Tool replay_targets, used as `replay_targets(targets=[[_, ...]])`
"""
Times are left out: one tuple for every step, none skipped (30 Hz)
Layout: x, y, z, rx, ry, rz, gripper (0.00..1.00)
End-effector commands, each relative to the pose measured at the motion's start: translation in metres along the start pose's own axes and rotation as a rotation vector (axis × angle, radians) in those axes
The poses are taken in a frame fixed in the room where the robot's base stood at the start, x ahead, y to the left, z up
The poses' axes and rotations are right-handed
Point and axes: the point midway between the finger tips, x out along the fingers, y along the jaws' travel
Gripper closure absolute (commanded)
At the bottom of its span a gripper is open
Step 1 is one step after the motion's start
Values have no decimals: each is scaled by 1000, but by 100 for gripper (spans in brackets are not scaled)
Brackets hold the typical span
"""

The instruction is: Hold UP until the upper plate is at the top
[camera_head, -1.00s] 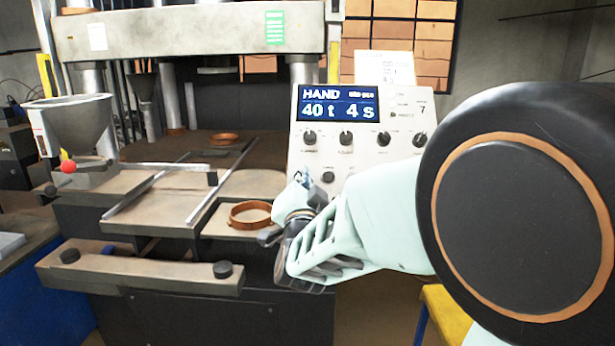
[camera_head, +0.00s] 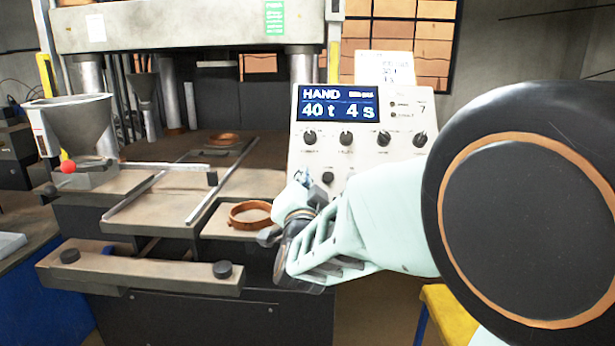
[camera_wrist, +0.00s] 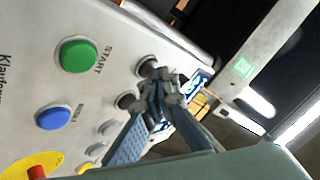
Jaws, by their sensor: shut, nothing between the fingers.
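The upper plate (camera_head: 185,27) is the wide pale grey beam across the top of the head view, with a green label at its right; its top edge is near the picture's upper edge. My gripper (camera_head: 301,180) is at the lower left of the control panel (camera_head: 362,158). In the wrist view my gripper (camera_wrist: 160,77) has its fingers together at the panel, by two dark buttons, one of them the upper dark button (camera_wrist: 147,66). The fingertips cover part of that area; contact and the UP marking cannot be made out.
The panel display (camera_head: 338,103) reads HAND, 40 t, 4 s. A green START button (camera_wrist: 78,55) and a blue button (camera_wrist: 53,117) lie nearby, with a red knob (camera_wrist: 38,172) at the lower corner. An orange ring (camera_head: 250,215) lies left of my gripper.

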Motion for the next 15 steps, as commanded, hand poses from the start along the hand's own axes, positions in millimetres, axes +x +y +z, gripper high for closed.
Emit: replay_targets(targets=[[-2, -1, -1, 1, -1, 0, 100], [-3, -2, -2, 0, -1, 0, 100], [-5, -4, -3, 0, -1, -1, 100], [-6, -5, -4, 0, -1, -1, 100], [-7, -5, -5, -1, -1, -1, 100], [-8, -6, -6, -1, -1, -1, 100], [-9, -7, -6, -1, -1, -1, 100], [-10, -7, -6, -1, -1, -1, 100], [-10, -7, -7, -1, -1, -1, 100], [-10, -8, -7, -1, -1, -1, 100], [-10, -7, -7, -1, -1, -1, 100], [-10, -7, -7, -1, -1, -1, 100], [-10, -7, -7, -1, -1, -1, 100], [-10, -7, -7, -1, -1, -1, 100], [-10, -7, -7, -1, -1, -1, 100]])
